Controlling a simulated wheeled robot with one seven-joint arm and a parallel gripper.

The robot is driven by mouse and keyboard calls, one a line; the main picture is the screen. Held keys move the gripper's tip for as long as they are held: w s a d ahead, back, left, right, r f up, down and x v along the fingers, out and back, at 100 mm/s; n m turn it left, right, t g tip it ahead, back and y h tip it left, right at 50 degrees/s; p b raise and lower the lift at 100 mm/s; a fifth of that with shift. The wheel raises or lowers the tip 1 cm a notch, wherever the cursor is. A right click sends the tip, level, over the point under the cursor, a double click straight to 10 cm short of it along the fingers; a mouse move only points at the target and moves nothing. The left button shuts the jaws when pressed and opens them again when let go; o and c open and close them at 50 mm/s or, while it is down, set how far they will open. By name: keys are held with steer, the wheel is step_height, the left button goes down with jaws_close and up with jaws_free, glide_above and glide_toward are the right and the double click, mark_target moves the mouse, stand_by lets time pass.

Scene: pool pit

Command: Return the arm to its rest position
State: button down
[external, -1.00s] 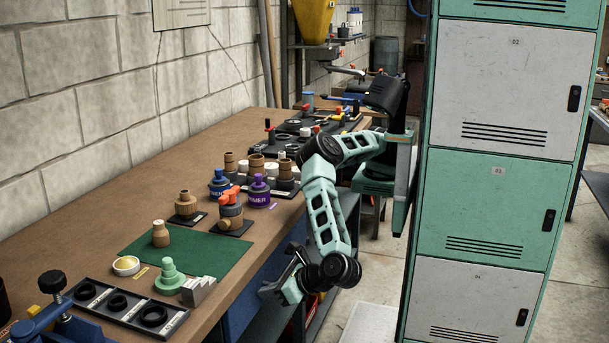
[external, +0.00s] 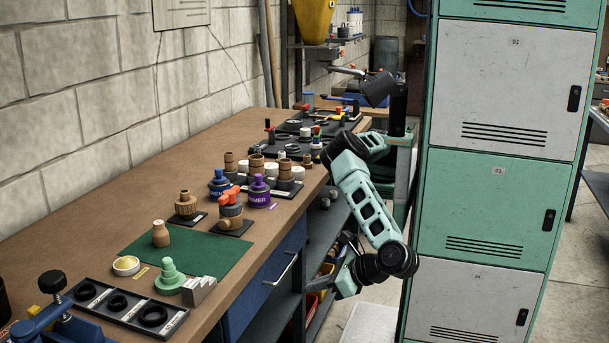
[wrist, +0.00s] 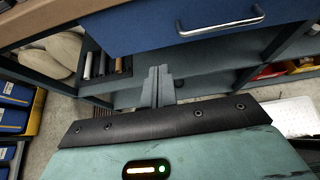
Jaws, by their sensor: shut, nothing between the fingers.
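A tall green and white locker (external: 495,195) stands close to the right of my arm. The bench top carries a green mat (external: 190,250), a black tray (external: 125,308) and several fittings and bottles. Yellow and red bins (wrist: 275,70) sit on the lower shelf.

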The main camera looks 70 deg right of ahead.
steer(key=w+a+r+n+g+y+p, duration=0.1)
steer(key=w+a+r+n+y+p, duration=0.2)
steer(key=w+r+n+y, duration=0.45)
steer(key=w+a+r+n+g+y+p, duration=0.25)
steer(key=w+r+n, duration=0.25)
steer(key=r+n, duration=0.55)
steer(key=w+d+r+n+g+y+p, duration=0.2)
steer(key=w+d+r+n, duration=0.15)
steer(key=r+n, duration=0.25)
steer(key=s+d+f+n+g+h+p, duration=0.1)
steer(key=d+n+g+h+p, duration=0.2)
steer(key=d+n, duration=0.6)
steer(key=s+d+f+n+g+h+p, duration=0.1)
steer(key=d+n+h, duration=0.7)
steer(key=d, duration=2.9)
steer(key=shift+s+d+f+n+g+p, duration=0.2)
steer(key=shift+f+n+g+p, duration=0.4)
steer(key=shift+n+g+p, duration=0.5)
